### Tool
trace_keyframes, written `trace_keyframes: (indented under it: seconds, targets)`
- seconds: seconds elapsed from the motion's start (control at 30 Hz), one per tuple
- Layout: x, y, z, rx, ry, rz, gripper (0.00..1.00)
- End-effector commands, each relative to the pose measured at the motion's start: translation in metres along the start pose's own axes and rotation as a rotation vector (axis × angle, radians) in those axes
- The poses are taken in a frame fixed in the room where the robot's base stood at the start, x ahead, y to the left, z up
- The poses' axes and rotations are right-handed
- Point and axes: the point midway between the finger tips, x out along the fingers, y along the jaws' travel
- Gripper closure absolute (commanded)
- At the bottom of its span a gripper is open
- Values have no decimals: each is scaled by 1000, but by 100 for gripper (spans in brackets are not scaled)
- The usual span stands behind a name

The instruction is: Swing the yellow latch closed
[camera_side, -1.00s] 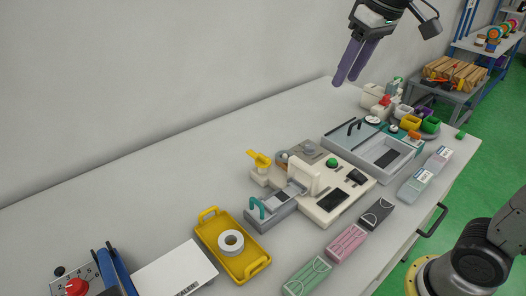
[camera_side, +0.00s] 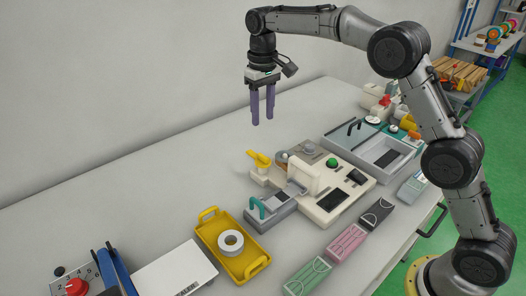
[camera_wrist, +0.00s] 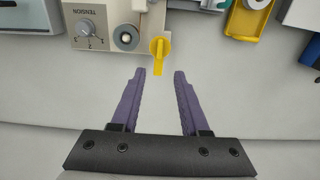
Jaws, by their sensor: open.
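The yellow latch (camera_side: 258,158) stands at the back left corner of the cream machine (camera_side: 325,207), its arm angled up toward the back left in the side view. In the wrist view the latch (camera_wrist: 159,52) lies just ahead of my fingertips, a little right of centre between them. My gripper (camera_side: 263,121) points down in the air above and behind the latch, clear of it. It also shows in the wrist view (camera_wrist: 158,72) with two purple fingers apart and nothing between them.
A yellow tray (camera_side: 207,241) with a white tape roll (camera_side: 231,242) stands left of the machine. A tension knob (camera_wrist: 86,27) and a round white part (camera_wrist: 126,37) sit beside the latch. A grey tray unit (camera_side: 345,143) stands to the right. The table behind the latch is bare.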

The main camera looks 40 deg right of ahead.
Motion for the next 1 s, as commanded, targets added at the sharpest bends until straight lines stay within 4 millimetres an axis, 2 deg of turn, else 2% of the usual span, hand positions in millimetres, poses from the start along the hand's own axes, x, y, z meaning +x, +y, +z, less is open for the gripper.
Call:
trace_keyframes:
  seconds: [0.4, 0.6, 0.8, 1.0]
  targets:
    - [79, 0, 1, 0, -4, 0, 55]
    - [109, 0, 1, 0, -2, 0, 55]
    - [124, 0, 1, 0, 0, 0, 55]
    - [126, 0, 1, 0, 0, 0, 55]
